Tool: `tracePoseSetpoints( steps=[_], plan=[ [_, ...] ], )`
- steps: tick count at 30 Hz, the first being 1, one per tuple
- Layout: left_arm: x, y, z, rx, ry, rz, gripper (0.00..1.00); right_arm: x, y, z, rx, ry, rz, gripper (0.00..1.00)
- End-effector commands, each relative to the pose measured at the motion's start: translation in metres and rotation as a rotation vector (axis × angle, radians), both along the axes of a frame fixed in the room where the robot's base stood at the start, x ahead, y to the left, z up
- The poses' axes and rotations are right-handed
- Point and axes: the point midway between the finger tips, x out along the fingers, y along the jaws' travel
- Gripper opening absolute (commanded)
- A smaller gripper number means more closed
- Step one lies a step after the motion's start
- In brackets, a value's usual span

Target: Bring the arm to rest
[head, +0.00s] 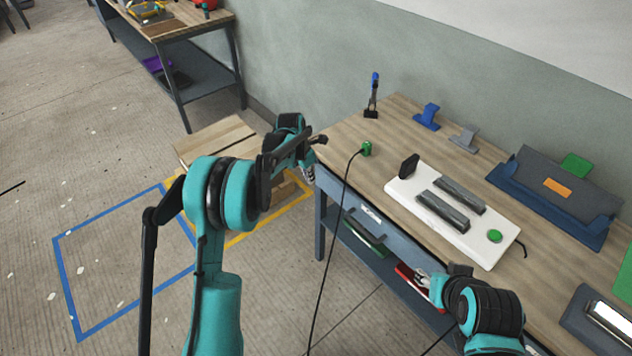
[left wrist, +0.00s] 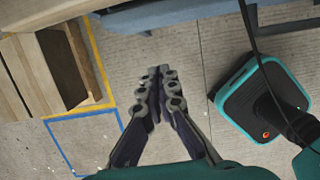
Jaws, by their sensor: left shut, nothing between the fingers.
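My left arm comes up from the bottom in the head view, bent at the elbow. Its gripper (head: 309,172) hangs over the floor by the left end of the workbench (head: 337,128), clear of it. In the left wrist view the left gripper's fingers (left wrist: 158,76) are together with nothing between them, pointing at bare floor. My right gripper (head: 424,279) shows small at the bench's front edge, partly hidden by its own arm; its fingers are too small to judge.
A wooden crate (head: 216,144) stands on the floor beside the left gripper, inside yellow tape. Blue tape (head: 118,222) marks open floor. The bench carries a white fixture board (head: 405,192), a green-ended cable (head: 366,149) and a blue tray (head: 545,210). The cable hangs over the front edge.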

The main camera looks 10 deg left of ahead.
Motion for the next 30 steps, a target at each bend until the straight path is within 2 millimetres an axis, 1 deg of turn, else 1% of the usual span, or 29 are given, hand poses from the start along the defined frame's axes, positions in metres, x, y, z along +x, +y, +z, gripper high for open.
tracePoseSetpoints(
  steps=[1,4,7,14,17,20,21,23,24,26,27,29,30],
  plan=[
    [-0.002,0.001,0.012,-0.001,0.001,0.0,0.0,0.0,0.0,0.005,0.0,0.0,0.0,0.46],
    [-0.005,0.003,0.023,0.0,0.001,0.0,0.0,0.0,0.0,0.009,0.0,0.0,0.0,0.46],
    [-0.006,0.004,0.03,0.0,0.001,0.0,0.0,0.0,0.0,0.01,0.0,0.0,0.0,0.46],
    [-0.008,0.005,0.035,0.004,-0.003,-0.012,0.0,0.0,0.0,0.01,0.0,0.0,0.0,0.46],
    [-0.018,0.004,0.05,0.024,-0.029,-0.087,0.0,0.0,0.0,0.01,0.0,0.0,0.0,0.46],
    [-0.039,0.003,0.08,0.072,-0.081,-0.246,0.0,0.0,0.0,0.01,0.0,0.0,0.0,0.46],
    [-0.051,0.003,0.093,0.099,-0.107,-0.33,0.0,0.0,0.0,0.01,0.0,0.0,0.0,0.46],
    [-0.071,0.003,0.113,0.146,-0.148,-0.464,0.0,0.0,0.0,0.01,0.0,0.0,0.0,0.46],
    [-0.084,0.002,0.126,0.18,-0.176,-0.556,0.0,0.0,0.0,0.01,0.0,0.0,0.0,0.46],
    [-0.106,0.002,0.142,0.232,-0.213,-0.695,0.0,0.0,0.0,0.01,0.0,0.0,0.0,0.46],
    [-0.12,0.002,0.151,0.27,-0.237,-0.786,0.0,0.0,0.0,0.01,0.0,0.0,0.0,0.46],
    [-0.143,0.002,0.164,0.328,-0.271,-0.923,0.0,0.0,0.0,0.01,0.0,0.0,0.0,0.46],
    [-0.159,0.001,0.17,0.367,-0.291,-1.015,0.0,0.0,0.0,0.01,0.0,0.0,0.0,0.46]
  ],
)
